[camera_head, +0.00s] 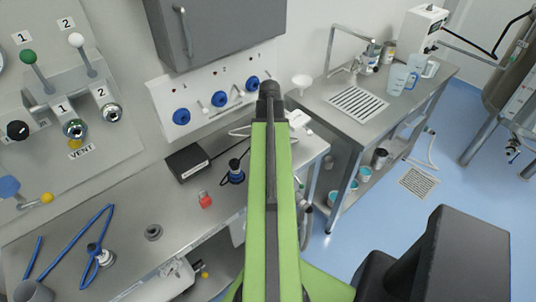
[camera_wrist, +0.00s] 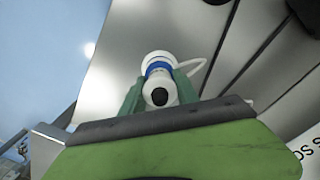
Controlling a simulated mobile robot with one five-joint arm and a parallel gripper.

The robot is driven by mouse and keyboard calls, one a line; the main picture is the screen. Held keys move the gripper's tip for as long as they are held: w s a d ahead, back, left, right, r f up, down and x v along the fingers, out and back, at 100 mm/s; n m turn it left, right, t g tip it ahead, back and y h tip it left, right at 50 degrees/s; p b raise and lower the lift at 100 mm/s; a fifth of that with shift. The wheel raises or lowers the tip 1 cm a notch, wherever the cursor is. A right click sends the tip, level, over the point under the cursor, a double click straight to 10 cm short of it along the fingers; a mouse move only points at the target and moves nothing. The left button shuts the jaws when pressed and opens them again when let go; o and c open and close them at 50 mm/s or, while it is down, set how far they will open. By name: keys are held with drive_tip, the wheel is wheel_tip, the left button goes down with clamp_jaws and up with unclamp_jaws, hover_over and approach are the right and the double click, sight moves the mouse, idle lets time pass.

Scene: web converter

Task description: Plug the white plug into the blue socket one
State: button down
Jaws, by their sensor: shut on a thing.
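My gripper (camera_wrist: 158,92) is shut on the white plug (camera_wrist: 157,60) in the wrist view. The plug has a blue ring and a dark round end, and a white cable runs off to its right. In the head view my arm's dark end hides the held plug. The white wall panel carries a row of blue sockets. Blue socket one (camera_head: 181,116) is the leftmost, to the left of my arm's end. The middle blue socket (camera_head: 219,98) and the right one (camera_head: 252,83) sit closer to my arm. No socket shows in the wrist view.
A grey cabinet (camera_head: 215,35) hangs above the panel. Below it, the steel bench (camera_head: 120,215) holds a black box (camera_head: 187,163), a dark plug with blue (camera_head: 235,173) and a small red object (camera_head: 205,200). A sink counter (camera_head: 375,115) stands to the right.

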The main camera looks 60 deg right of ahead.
drive_tip(key=shift+r+p, duration=3.5)
drive_tip(key=shift+r, duration=0.2)
drive_tip(key=shift+f, duration=0.1)
